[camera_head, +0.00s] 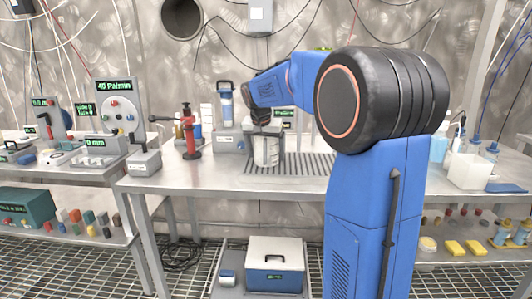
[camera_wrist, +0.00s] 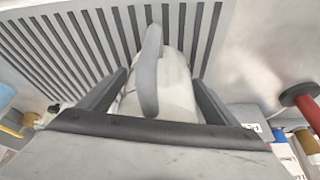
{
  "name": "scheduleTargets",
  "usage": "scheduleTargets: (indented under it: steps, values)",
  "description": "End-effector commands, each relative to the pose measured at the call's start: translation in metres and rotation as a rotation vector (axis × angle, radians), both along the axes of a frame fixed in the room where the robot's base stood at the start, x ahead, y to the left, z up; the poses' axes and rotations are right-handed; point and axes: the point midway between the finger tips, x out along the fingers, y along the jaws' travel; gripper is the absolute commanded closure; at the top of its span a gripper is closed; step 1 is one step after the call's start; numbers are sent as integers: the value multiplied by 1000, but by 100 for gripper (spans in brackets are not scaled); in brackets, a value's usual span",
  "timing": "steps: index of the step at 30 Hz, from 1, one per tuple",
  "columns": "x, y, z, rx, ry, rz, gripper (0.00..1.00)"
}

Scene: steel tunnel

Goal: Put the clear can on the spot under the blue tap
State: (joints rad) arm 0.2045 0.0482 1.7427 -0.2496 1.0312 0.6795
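The clear can (camera_head: 266,152) is a pale see-through vessel on the steel bench, at the left end of a slotted grille. In the wrist view the can (camera_wrist: 177,78) shows its curved grey handle. My gripper (camera_head: 266,158) points down over it, with one finger on each side. In the wrist view my gripper (camera_wrist: 160,76) has both fingers close against the can. I cannot tell if they press on it, or if the can is lifted. A blue upright fixture (camera_head: 226,107), perhaps the blue tap, stands on a grey base left of the can. The spot under it is not clear.
The slotted grille (camera_head: 312,163) extends right of the can. White containers (camera_head: 468,171) stand at the right end of the bench. My blue arm hides part of the bench.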

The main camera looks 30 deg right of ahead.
Motion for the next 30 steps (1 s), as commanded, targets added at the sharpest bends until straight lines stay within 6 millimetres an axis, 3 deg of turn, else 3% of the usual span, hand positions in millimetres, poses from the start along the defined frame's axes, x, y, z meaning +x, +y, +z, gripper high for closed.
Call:
scheduleTargets:
  steps: [14,30]
  values:
    - [-2,2,10,0,-2,-1,8]
    - [-27,28,96,0,-3,0,8]
